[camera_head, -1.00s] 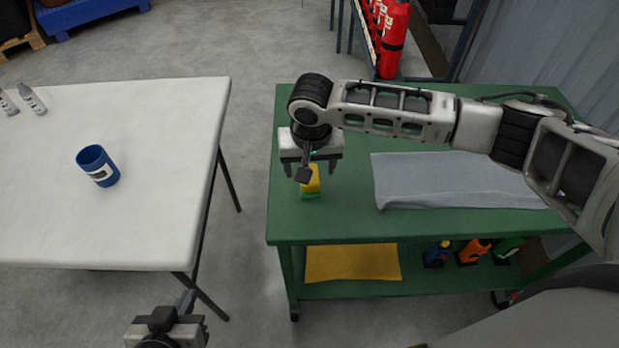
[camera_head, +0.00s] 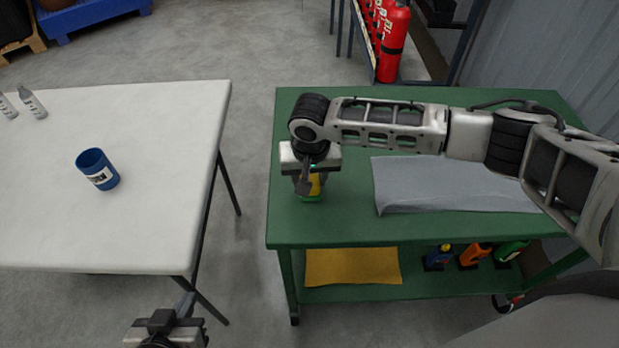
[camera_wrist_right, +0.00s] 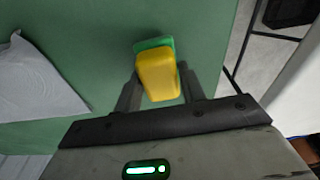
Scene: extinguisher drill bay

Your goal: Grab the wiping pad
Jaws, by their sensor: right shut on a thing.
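The wiping pad (camera_head: 314,187) is yellow with a green base and sits on the green cart top near its left end. My right gripper (camera_head: 308,190) reaches down over it and hides part of it. In the right wrist view the pad (camera_wrist_right: 157,76) is between the two fingers of my right gripper (camera_wrist_right: 160,92), which are shut on it.
A grey cloth (camera_head: 450,185) lies on the green cart (camera_head: 400,228). The lower shelf has a yellow cloth (camera_head: 352,266) and several bottles. A white table (camera_head: 60,220) with a blue cup (camera_head: 98,169) stands at left. Red extinguishers (camera_head: 391,45) stand behind.

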